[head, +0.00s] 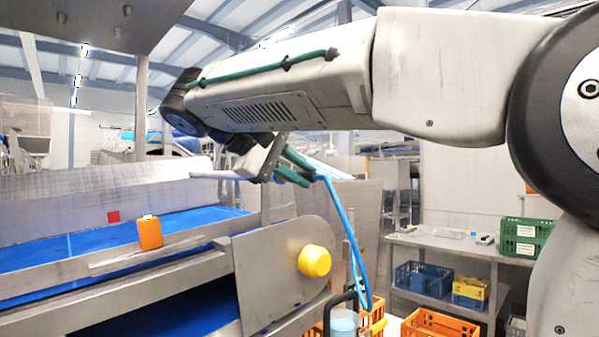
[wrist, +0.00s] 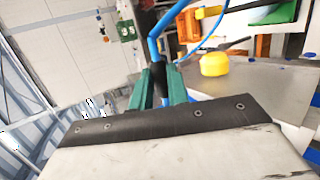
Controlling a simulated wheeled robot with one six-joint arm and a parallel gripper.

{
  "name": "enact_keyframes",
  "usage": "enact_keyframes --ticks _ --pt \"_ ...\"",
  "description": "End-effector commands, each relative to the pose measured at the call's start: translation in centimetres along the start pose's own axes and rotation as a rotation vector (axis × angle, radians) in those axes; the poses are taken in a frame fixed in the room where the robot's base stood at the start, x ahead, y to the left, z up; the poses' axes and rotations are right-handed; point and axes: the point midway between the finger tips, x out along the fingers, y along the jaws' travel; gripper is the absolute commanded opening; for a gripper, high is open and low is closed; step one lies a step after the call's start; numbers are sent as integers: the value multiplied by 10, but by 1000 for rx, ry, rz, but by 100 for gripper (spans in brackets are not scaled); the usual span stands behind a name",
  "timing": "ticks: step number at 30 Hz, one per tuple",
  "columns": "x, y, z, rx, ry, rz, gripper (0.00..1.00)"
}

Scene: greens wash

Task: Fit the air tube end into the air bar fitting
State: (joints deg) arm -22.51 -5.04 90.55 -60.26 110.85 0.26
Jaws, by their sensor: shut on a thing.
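My gripper (head: 311,178) has green fingers and is raised above the right end of the belt machine. It is shut on the air tube (head: 340,220), a blue hose that hangs from the fingers toward the floor crates. In the wrist view, the fingers (wrist: 159,75) close around a dark piece at the tube's end, and the blue tube (wrist: 154,45) curves away from it. A pale rod (head: 212,175) shows just left of my gripper in the head view; I cannot tell whether it is the air bar. I cannot make out the fitting.
The belt machine (head: 255,262) carries a yellow knob (head: 314,261), also in the wrist view (wrist: 214,64). An orange object (head: 150,232) stands on its rim by the blue belt (head: 85,241). Orange crates (head: 440,325) stand below right, before a grey bench (head: 455,246).

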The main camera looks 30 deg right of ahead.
Motion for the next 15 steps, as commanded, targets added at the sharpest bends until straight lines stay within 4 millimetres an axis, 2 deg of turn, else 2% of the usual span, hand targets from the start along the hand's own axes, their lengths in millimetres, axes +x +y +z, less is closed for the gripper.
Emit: enact_keyframes --ticks 15 --pt "-2 0 -12 -1 0 0 0"
